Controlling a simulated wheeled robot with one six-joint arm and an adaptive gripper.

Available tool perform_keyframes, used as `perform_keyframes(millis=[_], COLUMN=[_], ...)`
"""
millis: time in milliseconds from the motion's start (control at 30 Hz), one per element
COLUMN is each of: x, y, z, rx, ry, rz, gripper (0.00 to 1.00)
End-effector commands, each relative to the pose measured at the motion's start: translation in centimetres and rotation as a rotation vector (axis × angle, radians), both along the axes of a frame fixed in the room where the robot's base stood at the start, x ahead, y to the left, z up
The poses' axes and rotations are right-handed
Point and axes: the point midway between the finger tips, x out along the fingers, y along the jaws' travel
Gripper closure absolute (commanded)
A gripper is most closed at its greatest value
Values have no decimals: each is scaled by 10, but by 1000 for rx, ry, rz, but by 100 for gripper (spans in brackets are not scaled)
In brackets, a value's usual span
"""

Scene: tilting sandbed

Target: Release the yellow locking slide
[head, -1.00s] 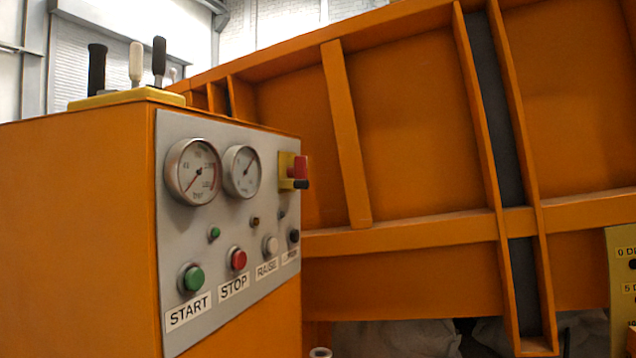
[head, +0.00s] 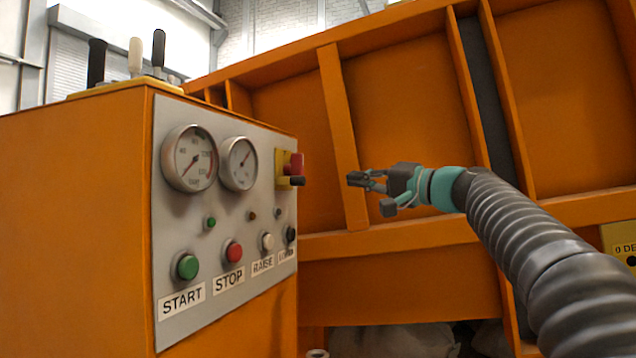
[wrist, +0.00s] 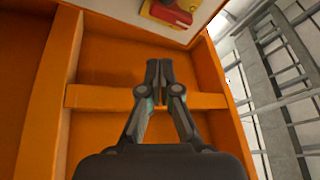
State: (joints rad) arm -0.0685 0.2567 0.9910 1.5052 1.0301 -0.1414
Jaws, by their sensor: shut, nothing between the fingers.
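I cannot make out a yellow locking slide for certain. A yellow plate (head: 115,88) lies on top of the orange control console, with a black, a cream and a dark lever standing up from it. A red switch (head: 296,164) on a yellow backing sits at the panel's right edge; it also shows at the top of the wrist view (wrist: 172,14). My gripper (head: 357,180) is in the air right of this switch, apart from it, in front of the orange tilted bed. In the wrist view my gripper's fingers (wrist: 159,66) are together and empty.
The console panel (head: 225,215) carries two gauges and START, STOP and RAISE buttons. The ribbed orange bed wall (head: 410,110) fills the space behind my arm. A yellowish sign (head: 620,238) is at the right edge. Pale sacks (head: 400,340) lie below the bed.

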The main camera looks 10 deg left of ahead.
Motion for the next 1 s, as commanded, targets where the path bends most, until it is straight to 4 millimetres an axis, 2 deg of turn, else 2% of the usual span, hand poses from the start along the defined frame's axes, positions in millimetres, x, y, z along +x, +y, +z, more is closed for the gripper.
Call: perform_keyframes(millis=[167,567,667,1000], x=[4,6,10,34], y=[2,7,16,66], z=[9,11,13,23], rx=[39,38,37,39], ry=[-16,-16,-16,-15], rz=[20,19,21,21], gripper=[100,100,100,100])
